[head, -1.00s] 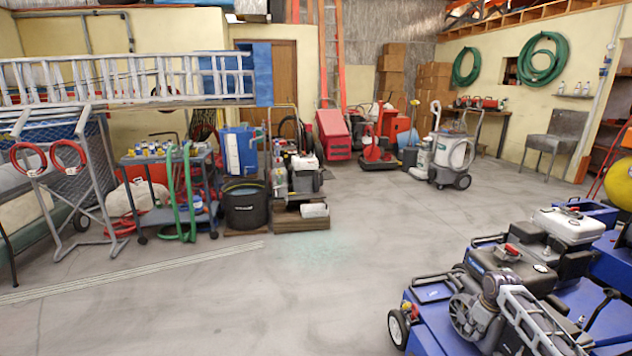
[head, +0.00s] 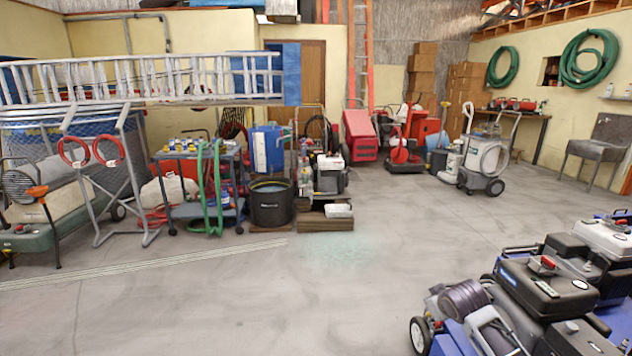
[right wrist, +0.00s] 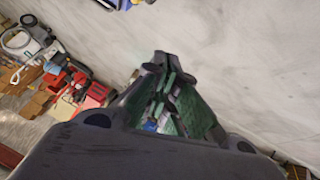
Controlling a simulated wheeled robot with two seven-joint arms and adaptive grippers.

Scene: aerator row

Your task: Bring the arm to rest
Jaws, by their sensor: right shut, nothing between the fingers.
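My right gripper (right wrist: 166,62) is in the right wrist view, its two dark fingers with green inner pads meeting at the tips. It is shut and nothing shows between the fingertips. Bare grey floor (right wrist: 225,70) is behind it, so it is clear of any object there. Neither gripper can be made out in the head view, and my left gripper is out of sight. Blue-and-black wheeled machines (head: 545,285) stand in a row at the lower right of the head view, cut off by the frame edge.
The concrete floor (head: 300,310) is open in the middle. A ladder (head: 140,80), a tool cart (head: 200,185), a black bucket (head: 270,204) and a hose stand (head: 105,170) line the left and back.

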